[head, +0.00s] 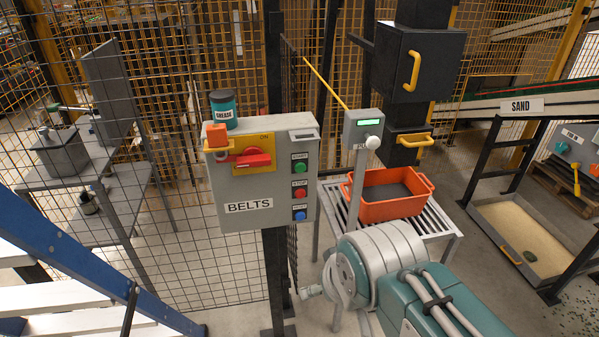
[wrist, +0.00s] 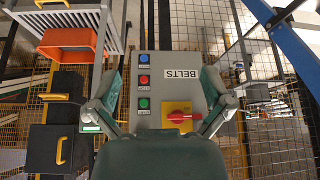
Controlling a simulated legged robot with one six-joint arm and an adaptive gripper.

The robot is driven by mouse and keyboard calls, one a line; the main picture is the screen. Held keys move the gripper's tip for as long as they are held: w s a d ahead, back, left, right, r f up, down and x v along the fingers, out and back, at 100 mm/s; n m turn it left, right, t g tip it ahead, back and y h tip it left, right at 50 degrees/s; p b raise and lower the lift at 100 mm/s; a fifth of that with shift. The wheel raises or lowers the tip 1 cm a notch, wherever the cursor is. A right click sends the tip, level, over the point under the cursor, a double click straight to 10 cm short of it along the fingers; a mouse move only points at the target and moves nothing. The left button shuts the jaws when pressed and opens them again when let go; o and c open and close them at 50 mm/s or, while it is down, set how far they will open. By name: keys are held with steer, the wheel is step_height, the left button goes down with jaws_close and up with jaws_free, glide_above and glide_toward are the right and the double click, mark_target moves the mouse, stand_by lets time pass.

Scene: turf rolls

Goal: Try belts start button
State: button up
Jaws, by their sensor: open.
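The BELTS control box (head: 245,190) is grey and stands on a dark post. Its green START button (head: 300,166) is at the upper right of the front, above a red STOP button (head: 300,193) and a blue button (head: 299,215). A red rotary switch (head: 252,159) sits on a yellow plate, its handle about level. The wrist view shows the box upside down, with the green button (wrist: 144,103) between the fingers in the picture. My gripper (wrist: 161,80) is open and empty, facing the box; contact with it cannot be made out.
A GREASE can (head: 223,112) and an orange block (head: 216,134) are at the box's top left. A small post-mounted panel (head: 362,128) stands close right. An orange crate (head: 391,208) lies on a slatted table behind. A blue-railed stair (head: 95,265) is at the lower left.

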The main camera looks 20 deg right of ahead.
jaws_close()
stand_by(0.3)
stand_by(1.1)
